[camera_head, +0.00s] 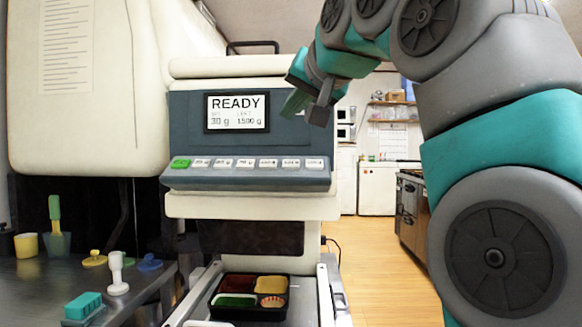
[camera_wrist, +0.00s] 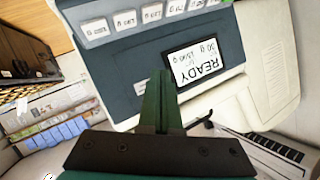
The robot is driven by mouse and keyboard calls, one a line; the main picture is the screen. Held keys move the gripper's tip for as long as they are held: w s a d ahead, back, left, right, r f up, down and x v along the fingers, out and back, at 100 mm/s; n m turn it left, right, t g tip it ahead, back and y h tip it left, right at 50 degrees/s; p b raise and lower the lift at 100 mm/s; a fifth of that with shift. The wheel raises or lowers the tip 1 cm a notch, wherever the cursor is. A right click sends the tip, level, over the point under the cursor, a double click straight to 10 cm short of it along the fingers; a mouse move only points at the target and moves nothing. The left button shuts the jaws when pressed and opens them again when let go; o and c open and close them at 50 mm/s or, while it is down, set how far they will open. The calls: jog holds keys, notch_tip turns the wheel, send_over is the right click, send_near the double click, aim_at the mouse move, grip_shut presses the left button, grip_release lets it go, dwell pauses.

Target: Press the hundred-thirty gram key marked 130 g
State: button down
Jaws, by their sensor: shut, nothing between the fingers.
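The dispensing machine has a dark sloped panel with a row of keys (camera_head: 245,163): a green key (camera_head: 181,163) at the left end and several white ones. Their print is too small for me to tell which is marked 130 g. The screen (camera_head: 237,112) reads READY, with 30 g and 1500 g below. My gripper (camera_head: 303,106) is shut and empty, up by the right part of the panel, above the key row and apart from it. In the wrist view, its closed green fingers (camera_wrist: 160,97) point toward the machine, with the screen (camera_wrist: 193,62) and some white keys (camera_wrist: 124,20) beyond.
A black bento tray (camera_head: 249,315) with filled compartments sits below the machine's outlet. A steel counter at left holds a yellow cup (camera_head: 26,245), a white stamp-like tool (camera_head: 117,275) and a teal block (camera_head: 83,305). Open floor (camera_head: 380,270) lies to the right.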

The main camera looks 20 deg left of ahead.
jog(key=b, duration=0.4)
send_near(286, 160)
jog(key=shift+a+r+x, duration=0.1)
jog(key=shift+r+x, duration=0.05)
jog(key=shift+x, duration=0.7)
jog(key=shift+a+r+x, duration=0.1)
jog(key=shift+r+x, duration=0.1)
jog(key=shift+x, duration=0.7)
jog(key=shift+a+r+x, duration=0.1)
jog(key=shift+r+x, duration=0.05)
jog(key=shift+x, duration=0.7)
jog(key=shift+f, duration=0.1)
jog(key=shift+w+f+b, duration=0.25)
jog(key=shift+b, duration=0.05)
jog(key=shift+w+f, duration=0.15)
jog(key=shift+f, duration=0.2)
dwell(0.4)
jog(key=shift+s+r+p, duration=0.35)
jog(key=shift+s+r, duration=0.05)
jog(key=shift+r, duration=0.35)
jog(key=shift+r, duration=0.1)
